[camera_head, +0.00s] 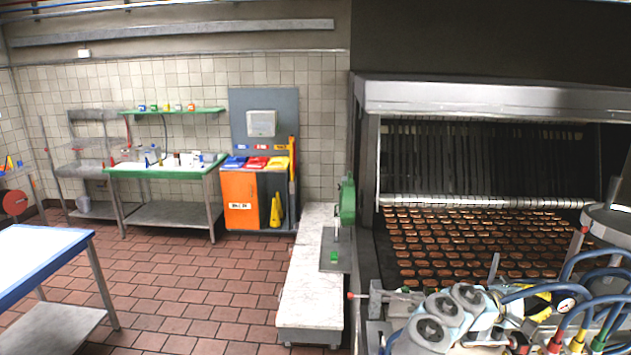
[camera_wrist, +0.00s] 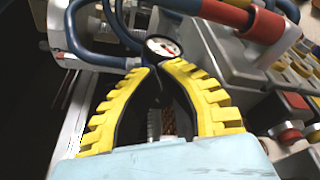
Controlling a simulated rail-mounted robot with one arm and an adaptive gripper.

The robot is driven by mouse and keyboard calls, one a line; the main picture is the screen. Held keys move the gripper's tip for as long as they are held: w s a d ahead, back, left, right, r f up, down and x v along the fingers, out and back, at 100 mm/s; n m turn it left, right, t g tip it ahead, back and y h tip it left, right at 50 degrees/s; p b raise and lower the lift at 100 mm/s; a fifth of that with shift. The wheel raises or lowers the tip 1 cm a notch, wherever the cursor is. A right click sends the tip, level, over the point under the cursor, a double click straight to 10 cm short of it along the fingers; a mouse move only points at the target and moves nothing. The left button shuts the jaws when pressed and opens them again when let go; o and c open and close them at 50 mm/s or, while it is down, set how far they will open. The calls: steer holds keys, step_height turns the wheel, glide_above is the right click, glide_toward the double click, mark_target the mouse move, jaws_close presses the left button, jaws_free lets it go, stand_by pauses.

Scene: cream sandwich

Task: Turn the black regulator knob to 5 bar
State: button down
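A round pressure gauge with a white face (camera_wrist: 163,47) shows just beyond my fingertips in the wrist view; its reading is too small to make out. The gauge also shows at the lower right in the head view (camera_head: 566,305). My gripper (camera_wrist: 157,68) has yellow ribbed fingers with dark inner faces. Their tips come close together just below the gauge. I cannot make out the black regulator knob; dark fingers and shadow fill the place between the tips. I cannot tell whether the fingers touch it. In the head view my gripper (camera_head: 535,307) is partly hidden behind hoses.
Blue hoses (camera_head: 600,275) loop around the gauge. A red cylindrical fitting (camera_wrist: 240,15) lies close beyond the right finger, with coloured buttons (camera_wrist: 295,100) to the right. An oven conveyor (camera_head: 385,262) with rows of brown biscuits lies behind. Open tiled floor (camera_head: 190,285) is at left.

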steer(key=shift+s+r+p, duration=0.1)
steer(key=shift+r+p, duration=0.1)
steer(key=shift+p, duration=0.1)
steer(key=shift+a, duration=0.1)
steer(key=shift+a+r+p, duration=0.1)
steer(key=shift+a+p, duration=0.4)
steer(key=shift+a, duration=0.05)
steer(key=a, duration=0.1)
steer(key=a+p, duration=0.1)
steer(key=a, duration=0.1)
steer(key=a+p, duration=0.1)
steer(key=shift+w+a, duration=0.35)
steer(key=shift+a, duration=0.1)
